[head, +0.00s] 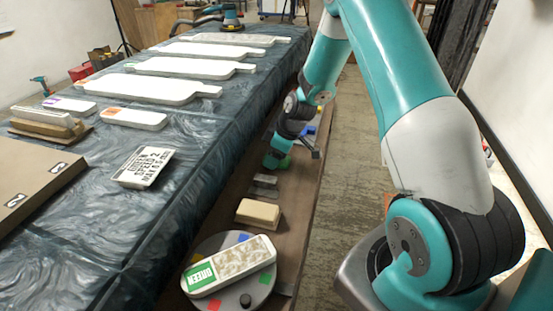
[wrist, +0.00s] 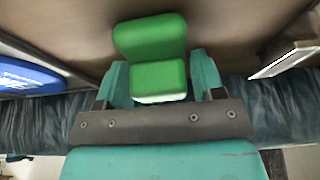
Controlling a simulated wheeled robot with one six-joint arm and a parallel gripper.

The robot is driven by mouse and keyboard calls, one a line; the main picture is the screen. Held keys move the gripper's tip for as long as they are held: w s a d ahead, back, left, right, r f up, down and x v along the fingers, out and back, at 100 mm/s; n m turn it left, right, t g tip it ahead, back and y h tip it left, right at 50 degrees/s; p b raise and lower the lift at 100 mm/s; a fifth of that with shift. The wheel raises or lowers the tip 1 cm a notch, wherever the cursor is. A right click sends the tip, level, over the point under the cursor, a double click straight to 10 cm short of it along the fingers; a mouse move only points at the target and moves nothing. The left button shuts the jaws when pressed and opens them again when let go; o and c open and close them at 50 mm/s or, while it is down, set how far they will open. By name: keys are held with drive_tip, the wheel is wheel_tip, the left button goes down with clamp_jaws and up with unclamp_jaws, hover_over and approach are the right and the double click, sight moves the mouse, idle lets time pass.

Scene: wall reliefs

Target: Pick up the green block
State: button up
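The green block (wrist: 150,40) is bright green with rounded edges and shows a stepped outline in the wrist view. Its near part lies between the two teal fingers of my gripper (wrist: 160,82), very close to both. I cannot tell whether the fingers press on it or stand just clear. In the head view, my gripper (head: 272,160) is low over the brown shelf beside the table. A bit of the green block (head: 284,162) shows beside it there; the rest is hidden by the gripper.
A blue piece (wrist: 28,76) lies left in the wrist view. The dark cloth-covered table (head: 190,150) holds several white reliefs. Floor is clear to the right.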

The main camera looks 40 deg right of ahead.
drive_tip(key=c, duration=0.6)
drive_tip(key=shift+o, duration=0.2)
wheel_tip(320, 180, up, 20)
drive_tip(key=p, duration=0.2)
